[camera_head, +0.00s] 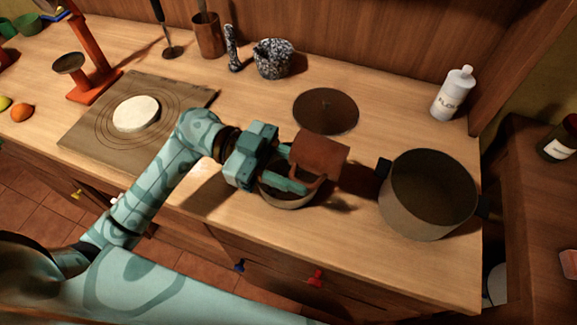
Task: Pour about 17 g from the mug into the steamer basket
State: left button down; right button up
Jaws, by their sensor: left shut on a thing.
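The brown mug (321,155) is held up in my left gripper (297,176), which is shut on it at its handle side. The mug looks tilted; its opening and contents do not show. Below the gripper and the mug is a round, shallow vessel (287,203), which seems to be the steamer basket. It stands on the counter near the front edge. The gripper and mug hide much of it, and what lies inside is hard to see. No stream shows between mug and basket. My right gripper is not in view.
A large pot (428,200) stands to the right, with a dark lid (326,111) lying behind the mug. A white flour bottle (453,93) and a speckled mortar (273,59) stand farther back. A board (85,145) with a pale round (136,113) lies left.

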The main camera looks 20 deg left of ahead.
pick_arm(q)
jog(key=shift+a+r+h, duration=0.15)
jog(key=shift+a+h, duration=0.05)
jog(key=shift+h, duration=0.5)
dwell(1.6)
jog(key=shift+r, duration=0.3)
jog(key=shift+a+r+h, duration=0.1)
jog(key=shift+r+h, duration=0.2)
jog(key=shift+r, duration=0.2)
